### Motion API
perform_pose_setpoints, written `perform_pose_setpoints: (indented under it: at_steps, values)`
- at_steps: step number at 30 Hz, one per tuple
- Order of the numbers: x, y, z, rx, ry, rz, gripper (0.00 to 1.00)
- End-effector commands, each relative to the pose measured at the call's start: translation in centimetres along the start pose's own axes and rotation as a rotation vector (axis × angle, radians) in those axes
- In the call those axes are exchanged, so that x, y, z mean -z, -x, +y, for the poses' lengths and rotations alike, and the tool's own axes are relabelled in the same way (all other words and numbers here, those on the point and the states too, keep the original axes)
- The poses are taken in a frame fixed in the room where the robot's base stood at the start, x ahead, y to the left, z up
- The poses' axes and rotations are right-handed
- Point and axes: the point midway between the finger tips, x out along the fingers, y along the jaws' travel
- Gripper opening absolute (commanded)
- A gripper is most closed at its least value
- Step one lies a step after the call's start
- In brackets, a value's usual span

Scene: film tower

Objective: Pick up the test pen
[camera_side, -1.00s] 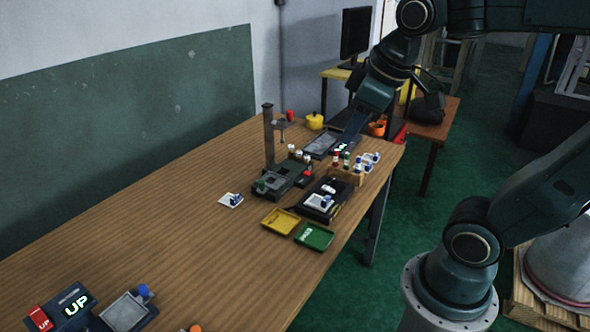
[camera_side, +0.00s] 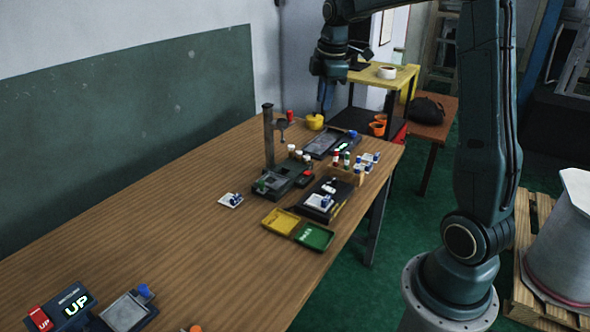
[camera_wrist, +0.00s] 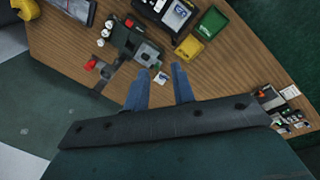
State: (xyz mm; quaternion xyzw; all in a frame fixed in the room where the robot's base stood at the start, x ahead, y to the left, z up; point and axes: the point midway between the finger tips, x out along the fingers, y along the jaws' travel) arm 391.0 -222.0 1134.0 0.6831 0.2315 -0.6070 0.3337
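My gripper (camera_wrist: 160,66) is open and empty, its two blue fingers apart in the wrist view. In the side view it (camera_side: 326,97) hangs high above the far end of the wooden table, with the fingers pointing down. A thin yellow piece, possibly the test pen (camera_side: 338,210), lies along the right edge of the black tray (camera_side: 318,185) in the side view; it is too small to be sure. The gripper is well apart from it. In the wrist view the black tray shows only partly at the top edge, and I cannot make out the pen there.
A yellow tray (camera_side: 280,221) and a green tray (camera_side: 314,237) sit in front of the black tray. A dark fixture with an upright post (camera_side: 268,137) stands left of it. Small bottles (camera_side: 346,158) stand behind. The table's left middle (camera_side: 150,220) is clear.

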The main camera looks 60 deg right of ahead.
Motion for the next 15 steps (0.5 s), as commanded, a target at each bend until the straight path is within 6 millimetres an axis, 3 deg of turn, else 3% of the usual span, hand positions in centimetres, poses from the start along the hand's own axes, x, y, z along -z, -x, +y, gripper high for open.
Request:
perform_pose_setpoints:
  at_steps: [6,15]
  values:
    - [-3.5,-4.2,4.4,0.053,0.131,-0.02,0.25]
    - [-9.4,-10.6,8.8,0.126,0.319,-0.02,0.25]
